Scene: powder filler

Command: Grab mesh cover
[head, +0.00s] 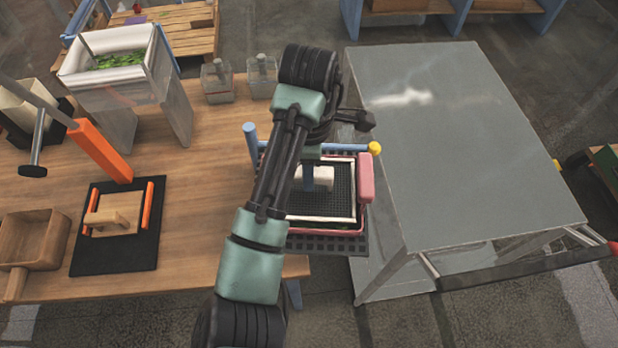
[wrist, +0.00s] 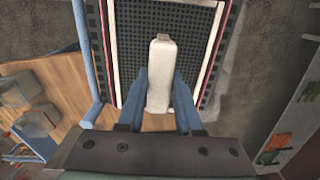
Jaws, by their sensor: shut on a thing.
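The mesh cover (head: 334,203) is a dark mesh panel with a pale rectangular frame and a white block handle. It shows inside or just above a red-rimmed frame in the head view, and its mesh fills the upper middle of the wrist view (wrist: 190,45). My gripper (wrist: 160,88) has its blue fingers on both sides of the white handle (wrist: 160,62) and is shut on it. In the head view my gripper (head: 309,178) is partly hidden by my arm. I cannot tell whether the cover is seated or slightly raised.
A dark perforated base (head: 345,245) lies under the red frame, with a blue post (head: 251,142) and a yellow-tipped bar (head: 374,148) beside it. A large grey panel (head: 460,150) stands close on the right. The wooden table (head: 200,200) holds a clear hopper (head: 125,75) and an orange-handled press (head: 103,150).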

